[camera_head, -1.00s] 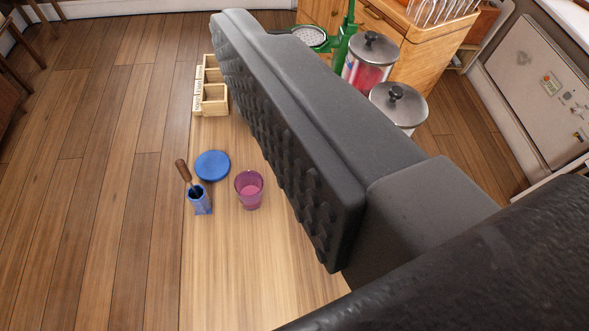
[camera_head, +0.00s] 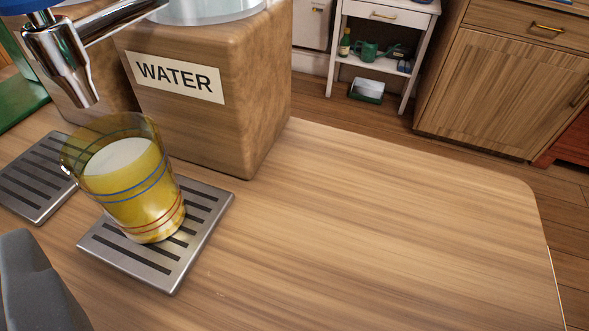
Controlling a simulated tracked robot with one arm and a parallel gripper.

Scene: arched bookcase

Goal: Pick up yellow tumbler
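The yellow tumbler (camera_head: 128,190) is see-through, with blue and red bands and a pale surface inside. It stands on a slotted metal drip tray (camera_head: 160,282), close to a chrome tap (camera_head: 62,58) at its upper left. A dark grey part of my gripper (camera_head: 38,290) shows at the lower left corner, apart from the tumbler in the picture. Only that one part shows; the fingertips and the opening between them are out of frame. Nothing is seen touching the tumbler.
A wooden dispenser block labelled WATER (camera_head: 205,100) stands just behind the tumbler. A second drip tray (camera_head: 38,185) lies to the left. The wooden counter (camera_head: 390,235) is clear to the right, up to its rounded edge. A white shelf unit (camera_head: 385,18) and wooden cabinet (camera_head: 500,80) stand beyond.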

